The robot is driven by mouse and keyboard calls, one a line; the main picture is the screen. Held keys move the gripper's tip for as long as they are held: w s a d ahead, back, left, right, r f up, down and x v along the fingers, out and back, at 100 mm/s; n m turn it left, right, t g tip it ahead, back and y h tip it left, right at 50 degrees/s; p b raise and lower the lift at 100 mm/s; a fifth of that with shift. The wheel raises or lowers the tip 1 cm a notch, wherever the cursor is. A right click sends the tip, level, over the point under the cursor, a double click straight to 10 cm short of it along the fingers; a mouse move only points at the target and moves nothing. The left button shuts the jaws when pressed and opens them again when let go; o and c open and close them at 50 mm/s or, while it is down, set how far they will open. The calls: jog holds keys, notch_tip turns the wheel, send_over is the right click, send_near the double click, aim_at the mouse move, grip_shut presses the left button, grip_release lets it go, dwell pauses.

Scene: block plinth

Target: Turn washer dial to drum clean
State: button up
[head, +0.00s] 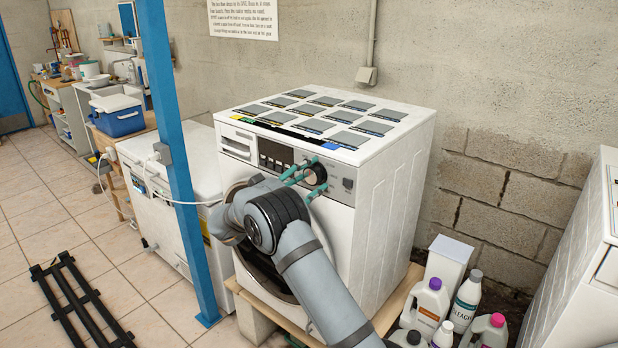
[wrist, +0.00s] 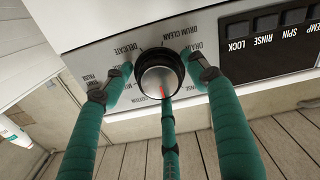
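The washer's dial (wrist: 160,78) is a round knob with a silver face and black rim, on the front panel. Its red mark points down in the wrist view, towards the middle finger. The label DRUM CLEAN (wrist: 189,27) is upside down at the knob's upper right, away from the red mark. My gripper (wrist: 160,68) has three teal fingers around the dial: left, right and below. Their tips are close to its rim; whether they press on it I cannot tell. In the head view the dial (head: 315,174) is dark, with my gripper (head: 302,178) at it.
The white washer (head: 390,190) has a grid of grey tiles on top. Several bottles (head: 467,300) and a white box (head: 449,258) stand to its right. A blue post (head: 176,165) and a white chest unit (head: 165,190) stand to its left. Dark panel buttons (wrist: 266,22) are beside the dial.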

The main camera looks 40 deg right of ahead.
jog(key=c, duration=0.9)
